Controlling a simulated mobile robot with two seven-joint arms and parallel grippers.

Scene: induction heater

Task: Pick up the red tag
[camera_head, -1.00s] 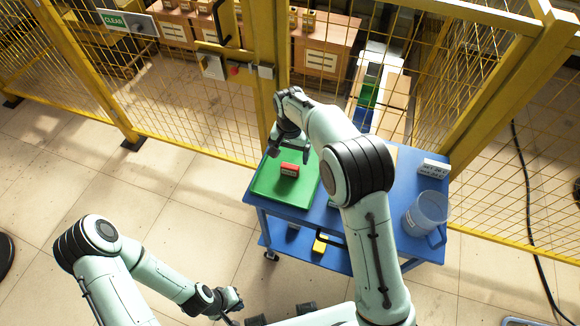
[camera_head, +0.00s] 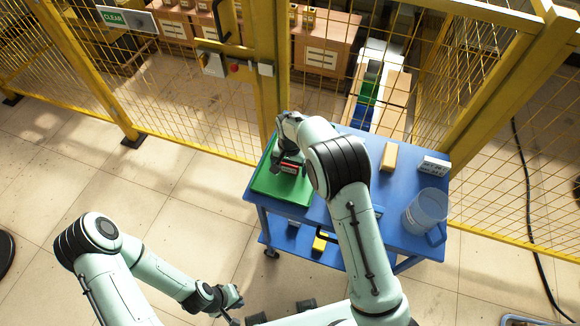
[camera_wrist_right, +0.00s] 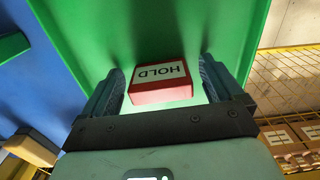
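The red tag (camera_head: 288,168) lies on the green mat (camera_head: 268,186) at the left end of the blue cart. In the right wrist view the red tag (camera_wrist_right: 160,82) shows a white face reading HOLD. My right gripper (camera_wrist_right: 160,85) is open, with one finger on each side of the tag and small gaps between. In the head view my right gripper (camera_head: 287,160) is at the tag and partly covers it. My left gripper (camera_head: 236,296) hangs low, away from the cart; its fingers are too small to judge.
The blue cart (camera_head: 395,225) also carries a tan block (camera_head: 389,156), a white labelled block (camera_head: 433,167) and a clear jug (camera_head: 425,212). A yellow mesh fence (camera_head: 190,110) stands behind it. A yellow object (camera_head: 320,243) is on the lower shelf.

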